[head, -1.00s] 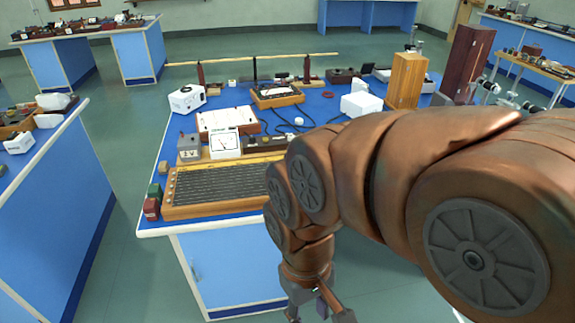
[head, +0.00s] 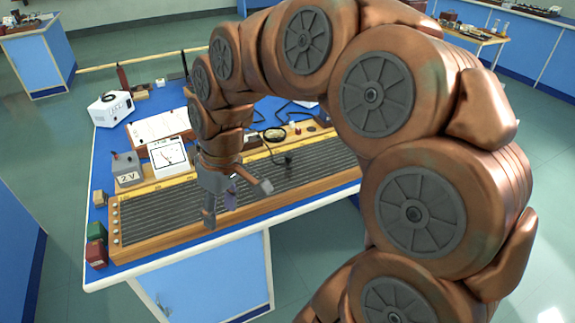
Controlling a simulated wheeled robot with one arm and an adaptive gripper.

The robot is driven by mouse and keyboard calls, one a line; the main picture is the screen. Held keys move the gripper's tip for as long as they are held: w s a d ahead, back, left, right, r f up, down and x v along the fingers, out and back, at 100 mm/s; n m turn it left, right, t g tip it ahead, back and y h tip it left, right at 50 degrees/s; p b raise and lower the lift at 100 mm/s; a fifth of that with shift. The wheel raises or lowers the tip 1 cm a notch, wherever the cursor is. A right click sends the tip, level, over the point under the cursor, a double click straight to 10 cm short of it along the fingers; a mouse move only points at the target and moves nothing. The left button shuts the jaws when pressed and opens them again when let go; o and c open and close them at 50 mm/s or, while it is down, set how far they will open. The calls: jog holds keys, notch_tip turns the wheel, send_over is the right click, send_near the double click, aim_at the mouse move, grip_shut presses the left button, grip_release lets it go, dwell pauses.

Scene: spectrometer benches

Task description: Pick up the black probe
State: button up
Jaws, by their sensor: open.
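A small dark object (head: 288,159), which looks like the black probe, stands on the wired board (head: 150,228) in the head view, right of my gripper. It is too small to make out its exact shape. My gripper (head: 237,203) points down over the front middle of the board, its fingers spread apart with nothing between them. The small dark object is outside the fingers, a short way beyond the right one. I cannot tell how high the fingertips are above the board.
A white meter (head: 168,154), a grey 2 V box (head: 126,167) and a white device (head: 110,108) stand behind the board's left part. Green (head: 96,231) and red (head: 96,253) blocks sit at the left table edge. My arm hides the bench's back right.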

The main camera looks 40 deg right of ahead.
jog(key=w+d+t, duration=0.1)
jog(key=w+d, duration=0.5)
jog(key=w, duration=0.1)
jog(key=t+b, duration=0.1)
jog(key=t, duration=0.2)
send_over(290, 156)
jog(key=s, duration=0.2)
jog(key=shift+m+h, duration=0.3)
jog(key=shift+m, duration=0.1)
notch_tip(290, 156, down, 7)
jog(key=shift+s+d+f, duration=0.1)
jog(key=shift+d, duration=0.05)
jog(key=shift+p+x, duration=0.95)
jog(key=shift+x, duration=2.5)
jog(key=shift+d, duration=0.1)
grip_shut()
